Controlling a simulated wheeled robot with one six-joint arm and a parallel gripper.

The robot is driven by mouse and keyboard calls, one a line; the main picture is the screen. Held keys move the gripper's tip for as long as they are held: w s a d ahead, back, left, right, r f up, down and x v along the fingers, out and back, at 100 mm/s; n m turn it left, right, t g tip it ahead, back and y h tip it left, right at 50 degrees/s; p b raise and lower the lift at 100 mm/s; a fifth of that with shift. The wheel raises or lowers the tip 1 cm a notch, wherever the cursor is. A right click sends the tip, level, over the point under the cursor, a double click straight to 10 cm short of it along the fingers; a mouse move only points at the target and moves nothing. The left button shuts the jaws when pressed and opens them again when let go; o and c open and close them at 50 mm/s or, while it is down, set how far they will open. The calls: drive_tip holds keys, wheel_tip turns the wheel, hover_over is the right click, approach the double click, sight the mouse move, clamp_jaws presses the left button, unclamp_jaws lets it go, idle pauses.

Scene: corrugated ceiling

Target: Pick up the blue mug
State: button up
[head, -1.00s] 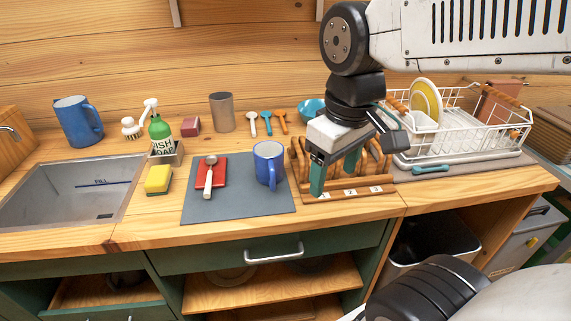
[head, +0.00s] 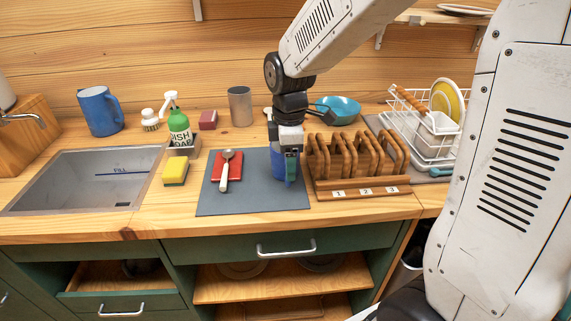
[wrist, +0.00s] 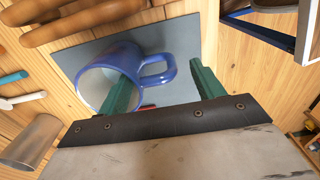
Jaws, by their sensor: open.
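The blue mug (head: 277,168) stands upright at the right end of the grey mat (head: 240,201). My gripper hides part of it in the head view. My gripper (head: 291,178) points down at the mug. In the wrist view the mug (wrist: 118,56) shows its open rim to the left and its handle toward the right. My gripper (wrist: 162,80) is open in the wrist view. Its left finger overlaps the mug's mouth and its right finger is to the right of the handle. I cannot tell whether a finger touches the mug or reaches inside it.
A wooden rack (head: 365,186) stands close to the mug's right. A spoon (head: 225,172) on a red block lies to its left. A larger blue mug or jug (head: 99,112) stands behind the sink (head: 85,180). A metal cup (head: 240,106) stands at the back.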

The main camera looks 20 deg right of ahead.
wheel_tip(320, 180, down, 4)
drive_tip(key=shift+a+f, duration=0.1)
drive_tip(key=shift+f, duration=0.1)
drive_tip(key=c, duration=1.2)
drive_tip(key=shift+c, duration=0.4)
drive_tip(key=shift+r, duration=0.2)
